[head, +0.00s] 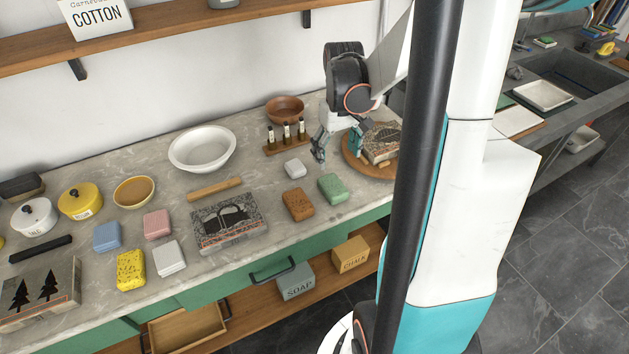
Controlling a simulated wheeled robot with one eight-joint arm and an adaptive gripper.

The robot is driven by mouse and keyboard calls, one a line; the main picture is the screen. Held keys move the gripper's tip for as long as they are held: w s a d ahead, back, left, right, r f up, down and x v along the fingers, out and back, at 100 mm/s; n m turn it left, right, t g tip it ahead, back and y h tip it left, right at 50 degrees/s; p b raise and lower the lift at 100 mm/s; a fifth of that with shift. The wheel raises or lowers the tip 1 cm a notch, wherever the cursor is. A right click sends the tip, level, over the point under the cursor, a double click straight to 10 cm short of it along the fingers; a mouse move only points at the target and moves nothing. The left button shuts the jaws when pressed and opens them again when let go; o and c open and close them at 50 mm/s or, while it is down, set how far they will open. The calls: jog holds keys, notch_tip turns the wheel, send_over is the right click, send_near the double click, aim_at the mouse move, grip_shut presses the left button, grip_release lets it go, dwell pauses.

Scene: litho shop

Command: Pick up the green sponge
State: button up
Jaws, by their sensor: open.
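The green sponge (333,188) lies flat on the grey stone counter (233,264), near its front edge and right of a brown sponge (298,205). My gripper (339,151) is open and empty above the counter, behind the green sponge and apart from it. Its fingers spread between a small rack of bottles and a round wooden board. Nothing covers the green sponge in the head view.
The bottle rack (287,142) and a brown bowl (285,109) stand behind. A picture stone (229,222) lies left.

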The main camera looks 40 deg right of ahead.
aim_at(333, 184)
notch_tip(333, 184, down, 9)
jog(key=b, duration=0.3)
jog(key=shift+w+r, duration=0.1)
jog(key=shift+r, duration=0.05)
jog(key=shift+w+d+f+b, duration=0.15)
jog(key=shift+f+b, duration=0.5)
jog(key=shift+f, duration=0.7)
jog(key=shift+w+a+f+b, duration=0.15)
jog(key=shift+f+b, duration=0.5)
jog(key=shift+f, duration=0.65)
jog(key=shift+d, duration=0.1)
jog(key=shift+r, duration=0.1)
jog(key=shift+c, duration=0.6)
jog(key=c, duration=1)
jog(key=shift+o, duration=0.2)
jog(key=shift+r, duration=0.1)
